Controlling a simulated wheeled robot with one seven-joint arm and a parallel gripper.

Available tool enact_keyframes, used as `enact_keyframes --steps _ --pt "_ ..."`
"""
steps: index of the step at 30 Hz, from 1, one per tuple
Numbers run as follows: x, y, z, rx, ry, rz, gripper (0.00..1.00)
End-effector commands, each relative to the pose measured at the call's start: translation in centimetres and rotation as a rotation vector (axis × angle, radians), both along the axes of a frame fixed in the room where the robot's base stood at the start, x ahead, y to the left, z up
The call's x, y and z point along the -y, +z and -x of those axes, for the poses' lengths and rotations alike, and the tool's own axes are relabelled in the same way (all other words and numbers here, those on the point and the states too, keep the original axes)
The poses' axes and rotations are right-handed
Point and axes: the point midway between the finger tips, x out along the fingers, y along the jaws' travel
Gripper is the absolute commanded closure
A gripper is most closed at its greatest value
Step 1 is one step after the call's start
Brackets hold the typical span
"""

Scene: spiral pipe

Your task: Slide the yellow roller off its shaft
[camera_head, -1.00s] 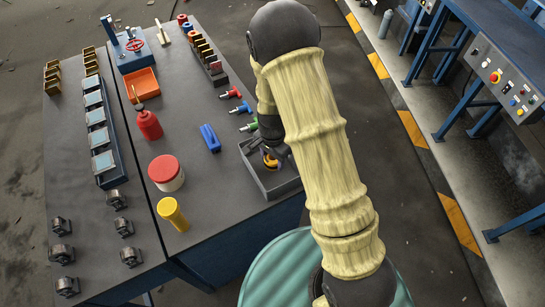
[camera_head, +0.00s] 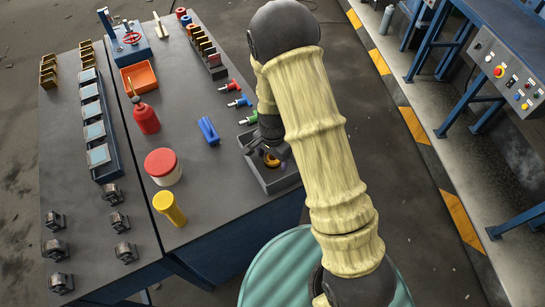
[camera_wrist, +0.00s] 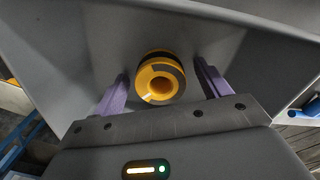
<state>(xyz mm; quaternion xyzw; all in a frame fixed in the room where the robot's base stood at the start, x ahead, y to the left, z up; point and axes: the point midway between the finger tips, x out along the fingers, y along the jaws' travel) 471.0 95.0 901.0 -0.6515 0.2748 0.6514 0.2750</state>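The yellow roller (camera_wrist: 160,78) is a short orange-yellow ring with a dark band and a round hole facing the wrist camera. It sits in the grey tray (camera_head: 273,187) at the bench's right front corner, where the head view shows a small part of the roller (camera_head: 271,160). My gripper (camera_wrist: 160,70) is open, with one purple finger on each side of the roller and a visible gap to both. In the head view my gripper (camera_head: 266,153) is over the tray and partly covers it. I cannot make out a shaft in either view.
The tray walls surround my gripper closely. A teal drum (camera_head: 290,265) stands in front of the bench.

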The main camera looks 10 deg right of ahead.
Motion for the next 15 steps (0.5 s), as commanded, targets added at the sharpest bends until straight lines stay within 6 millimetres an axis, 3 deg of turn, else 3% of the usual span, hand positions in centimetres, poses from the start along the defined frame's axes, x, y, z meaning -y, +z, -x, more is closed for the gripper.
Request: enact_keyframes --steps 9,15 --pt "0.0 0.2 0.0 0.0 0.0 0.0 0.25" --pt "0.0 2.1 -0.1 0.003 0.0 0.0 0.25"
